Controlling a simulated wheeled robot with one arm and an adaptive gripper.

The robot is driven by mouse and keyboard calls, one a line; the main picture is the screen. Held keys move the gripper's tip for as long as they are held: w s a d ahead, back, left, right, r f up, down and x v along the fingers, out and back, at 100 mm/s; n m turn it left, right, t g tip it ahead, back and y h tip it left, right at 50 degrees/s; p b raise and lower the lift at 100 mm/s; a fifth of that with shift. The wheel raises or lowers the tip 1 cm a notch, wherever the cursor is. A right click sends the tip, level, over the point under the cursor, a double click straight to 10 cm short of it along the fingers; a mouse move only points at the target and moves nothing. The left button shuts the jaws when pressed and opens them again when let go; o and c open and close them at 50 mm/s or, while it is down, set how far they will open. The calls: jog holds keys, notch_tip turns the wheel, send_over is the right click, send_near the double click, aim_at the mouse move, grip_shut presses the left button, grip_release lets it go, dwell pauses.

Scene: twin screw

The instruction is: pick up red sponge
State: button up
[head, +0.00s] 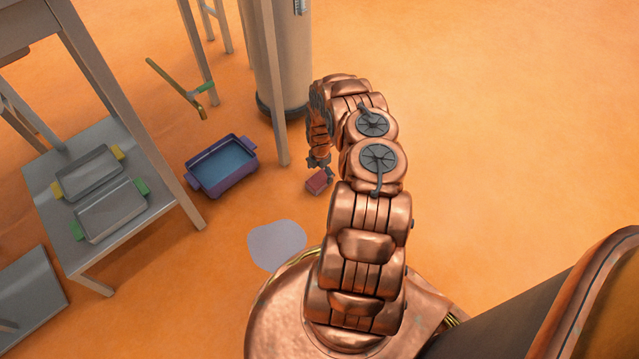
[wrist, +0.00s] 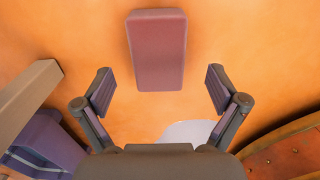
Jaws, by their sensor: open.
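The red sponge (head: 316,182) lies on the orange floor in the head view, just below my gripper (head: 320,166). In the wrist view the sponge (wrist: 157,50) is a dull red block, lying lengthwise up the picture and near the top middle. My gripper (wrist: 160,92) is open and empty there. The sponge lies beyond the fingertips, roughly centred between them, with clear space on both sides. In the head view my arm partly covers the area around the gripper.
A purple tub with a blue inside (head: 221,167) stands on the floor to the left. A grey shelf (head: 150,205) with two trays is farther left. A pale round patch (head: 277,246) lies nearby.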

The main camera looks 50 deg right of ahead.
aim_at(319, 179)
notch_tip(319, 179, down, 5)
jog(key=shift+w+a+r+b, duration=0.1)
jog(key=shift+a+r+b, duration=0.05)
jog(key=shift+b, duration=1.05)
jog(key=c, duration=1)
jog(key=shift+r, duration=0.1)
jog(key=shift+c, duration=0.2)
notch_tip(319, 179, up, 10)
jog(key=p, duration=0.4)
jog(key=shift+p, duration=0.4)
